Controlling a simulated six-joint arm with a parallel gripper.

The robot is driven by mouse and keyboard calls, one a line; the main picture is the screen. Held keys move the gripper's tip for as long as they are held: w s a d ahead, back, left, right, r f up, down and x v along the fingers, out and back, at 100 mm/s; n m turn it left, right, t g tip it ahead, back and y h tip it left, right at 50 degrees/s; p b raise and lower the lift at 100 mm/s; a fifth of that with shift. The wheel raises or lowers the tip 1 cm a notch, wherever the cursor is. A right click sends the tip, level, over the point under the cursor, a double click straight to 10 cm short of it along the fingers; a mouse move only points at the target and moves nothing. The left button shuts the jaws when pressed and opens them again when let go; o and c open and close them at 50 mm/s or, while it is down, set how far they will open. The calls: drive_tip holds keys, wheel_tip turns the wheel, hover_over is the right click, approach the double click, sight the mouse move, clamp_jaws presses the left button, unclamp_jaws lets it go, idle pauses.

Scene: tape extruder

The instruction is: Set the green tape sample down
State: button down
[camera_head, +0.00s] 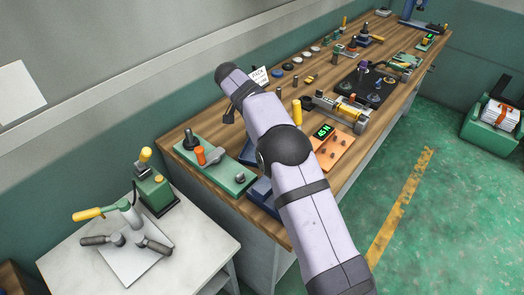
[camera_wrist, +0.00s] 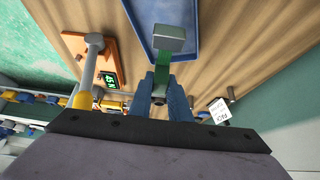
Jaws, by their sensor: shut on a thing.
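In the wrist view my gripper (camera_wrist: 165,84) has blue fingers closed on the green tape sample (camera_wrist: 163,70). A blue tray (camera_wrist: 143,13) is past the block, over the wooden bench top. I cannot tell how high the sample is. In the head view my gripper (camera_head: 229,115) is small and dark below the wrist, and the sample cannot be made out there.
An orange scale (camera_head: 337,151) with a lit green display stands on the wooden bench (camera_head: 300,95), right of my arm. A green-based fixture (camera_head: 222,172) is at the bench's near end. Several tools stand farther back. A side table (camera_head: 200,235) holds a lever tool and grey-handled parts.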

drive_tip(key=shift+s+a+f, duration=0.1)
drive_tip(key=shift+s+a, duration=0.1)
drive_tip(key=shift+a, duration=0.05)
drive_tip(key=shift+f, duration=0.2)
drive_tip(key=shift+f+p, duration=1.6)
drive_tip(key=shift+f, duration=3.2)
drive_tip(key=shift+f+b, duration=0.2)
drive_tip(key=shift+b, duration=0.15)
drive_tip(key=c, duration=1.6)
unclamp_jaws()
drive_tip(key=shift+c, duration=0.2)
drive_tip(key=shift+r+p, duration=0.2)
drive_tip(key=shift+p, duration=0.1)
